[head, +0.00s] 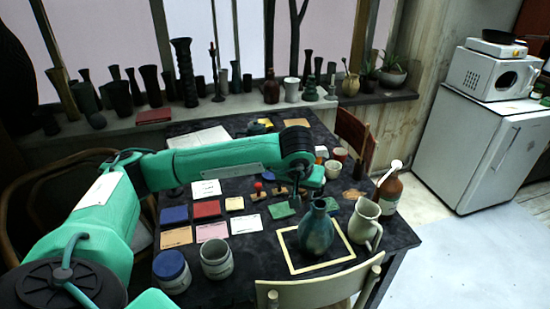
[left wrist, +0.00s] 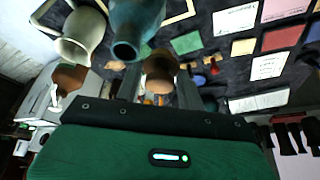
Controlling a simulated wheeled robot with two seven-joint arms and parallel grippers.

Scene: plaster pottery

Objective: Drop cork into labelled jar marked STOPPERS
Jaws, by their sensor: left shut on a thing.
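My left gripper (head: 297,200) hangs over the middle of the dark table, behind the blue-green vase. In the left wrist view its fingers (left wrist: 160,88) are shut on a brown, rounded cork (left wrist: 160,66). The cork cannot be made out in the head view. An open grey jar (head: 216,258) with a pale label stands at the near left of the table, apart from the gripper. A blue-lidded jar (head: 172,271) stands beside it. The lettering on both jars is too small to read. My right gripper is not in view.
The blue-green vase (head: 317,232) stands inside a pale square frame (head: 291,253). A cream pitcher (head: 365,223) and brown bottle (head: 387,190) are to its right. Coloured tiles and cards (head: 206,208) lie flat at left. A chair back (head: 322,291) rises at the near edge.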

